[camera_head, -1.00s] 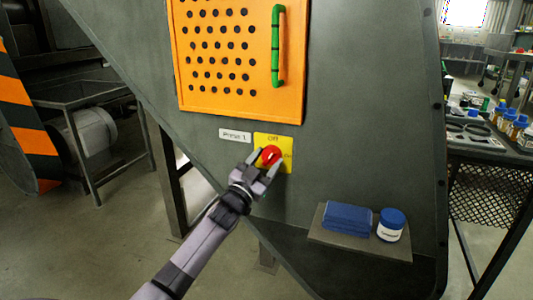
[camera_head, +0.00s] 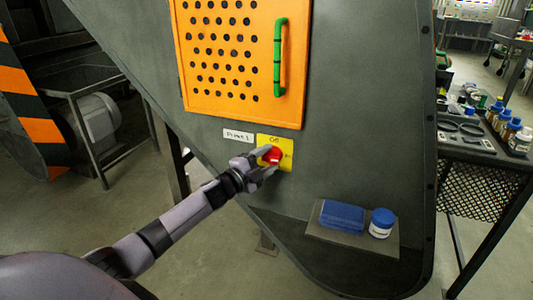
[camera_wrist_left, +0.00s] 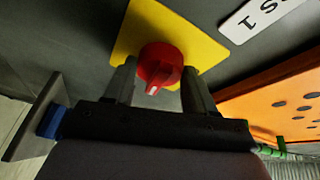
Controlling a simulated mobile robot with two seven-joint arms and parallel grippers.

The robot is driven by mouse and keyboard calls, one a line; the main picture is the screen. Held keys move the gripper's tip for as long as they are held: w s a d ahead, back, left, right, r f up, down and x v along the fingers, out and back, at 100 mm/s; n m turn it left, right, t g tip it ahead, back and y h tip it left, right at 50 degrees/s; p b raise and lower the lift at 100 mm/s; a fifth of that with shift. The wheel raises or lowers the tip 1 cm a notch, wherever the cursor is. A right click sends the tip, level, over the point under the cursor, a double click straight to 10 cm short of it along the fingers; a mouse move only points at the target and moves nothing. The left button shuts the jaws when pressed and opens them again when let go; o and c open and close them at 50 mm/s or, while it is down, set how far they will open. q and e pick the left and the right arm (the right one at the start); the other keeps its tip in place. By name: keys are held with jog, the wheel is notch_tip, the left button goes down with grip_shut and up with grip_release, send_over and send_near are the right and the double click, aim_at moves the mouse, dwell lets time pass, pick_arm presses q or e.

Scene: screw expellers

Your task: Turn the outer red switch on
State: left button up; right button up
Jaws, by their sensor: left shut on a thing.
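The round red switch (camera_head: 272,155) sits on a yellow plate (camera_head: 288,160) on the grey machine wall, below a label that reads "Off" or similar. My left gripper (camera_head: 270,164) comes in from the left and is shut on the switch. In the left wrist view, the red switch (camera_wrist_left: 160,62) shows between the two fingers (camera_wrist_left: 157,85), with its white pointer mark facing the gripper. The fingers partly cover the yellow plate in the head view. My right gripper is not in view.
A white "Press 1" label (camera_head: 238,135) is left of the plate. Above is an orange perforated panel (camera_head: 265,113) with a green handle (camera_head: 279,58). A small ledge (camera_head: 345,238) at lower right holds a blue cloth (camera_head: 341,215) and a blue-lidded jar (camera_head: 381,223). A cluttered table stands at right.

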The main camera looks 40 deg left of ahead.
pick_arm(q)
jog(key=shift+m+p, duration=0.35)
jog(key=shift+m, duration=0.15)
jog(key=shift+m+g, duration=0.3)
jog(key=shift+d, duration=0.1)
jog(key=o, duration=1)
jog(key=shift+s+p, duration=0.1)
jog(key=shift+p, duration=0.2)
jog(key=shift+s, duration=0.25)
jog(key=shift+s+a+p, duration=0.2)
jog(key=shift+s, duration=0.85)
jog(key=shift+s+a+p, duration=0.15)
jog(key=shift+s, duration=0.95)
jog(key=shift+s+a+p, duration=0.2)
jog(key=shift+s, duration=0.85)
